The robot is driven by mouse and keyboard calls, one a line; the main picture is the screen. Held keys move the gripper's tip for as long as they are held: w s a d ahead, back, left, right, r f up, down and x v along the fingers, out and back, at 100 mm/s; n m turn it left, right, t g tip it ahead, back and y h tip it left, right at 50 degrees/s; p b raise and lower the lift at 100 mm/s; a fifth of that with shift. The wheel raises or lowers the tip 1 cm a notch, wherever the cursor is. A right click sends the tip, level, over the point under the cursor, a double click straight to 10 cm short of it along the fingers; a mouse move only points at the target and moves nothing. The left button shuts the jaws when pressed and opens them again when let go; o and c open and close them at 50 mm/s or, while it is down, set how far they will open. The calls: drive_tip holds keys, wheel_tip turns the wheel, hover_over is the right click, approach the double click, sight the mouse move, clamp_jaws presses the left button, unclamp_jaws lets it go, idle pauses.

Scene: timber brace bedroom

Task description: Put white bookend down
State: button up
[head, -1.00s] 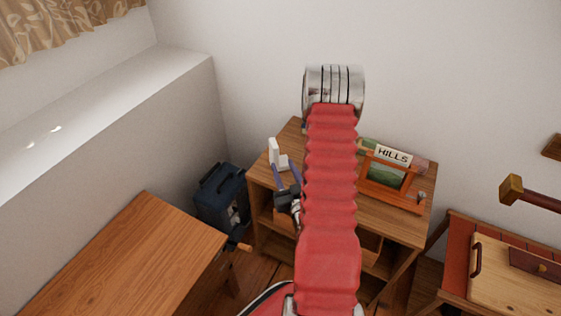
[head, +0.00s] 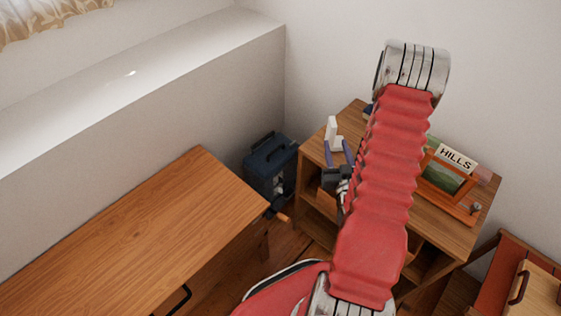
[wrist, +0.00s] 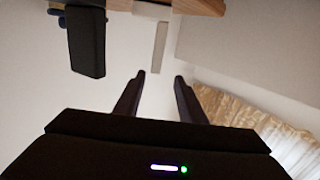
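The white bookend (head: 333,132) stands upright on the top of the wooden shelf unit (head: 314,150), near its left back part. In the wrist view the bookend (wrist: 160,45) shows upside down, just beyond the fingertips and roughly in line with the gap between them. My gripper (head: 338,147) is in front of the bookend in the head view, with its two bluish fingers spread. In the wrist view my gripper (wrist: 160,75) is open, with nothing between its fingers. My red arm hides part of the shelf top.
An orange picture frame (head: 447,183) and a "HILLS" sign (head: 457,159) stand right of my arm. A dark blue box (head: 270,165) is left of the shelf unit. A wooden table (head: 150,230) fills the lower left. A dark block (wrist: 86,40) shows near the bookend.

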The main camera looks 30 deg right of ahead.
drive_tip(key=w+a+r+n+g+y, duration=0.3)
drive_tip(key=w+a+r, duration=0.2)
drive_tip(key=w+r, duration=0.25)
drive_tip(key=a+r+g+y, duration=0.1)
drive_tip(key=a+r+g, duration=0.1)
drive_tip(key=a+r, duration=0.55)
drive_tip(key=s+a+r+n+g+y, duration=0.1)
drive_tip(key=s+a+r, duration=0.3)
drive_tip(key=s+a, duration=0.5)
drive_tip(key=s+a+r+g+y, duration=0.2)
drive_tip(key=s+a+r+g, duration=0.2)
drive_tip(key=s+a, duration=0.5)
drive_tip(key=s+r, duration=0.1)
drive_tip(key=s, duration=0.2)
drive_tip(key=shift+s+r+n, duration=0.3)
drive_tip(key=shift+s+n, duration=0.05)
drive_tip(key=shift+n, duration=0.05)
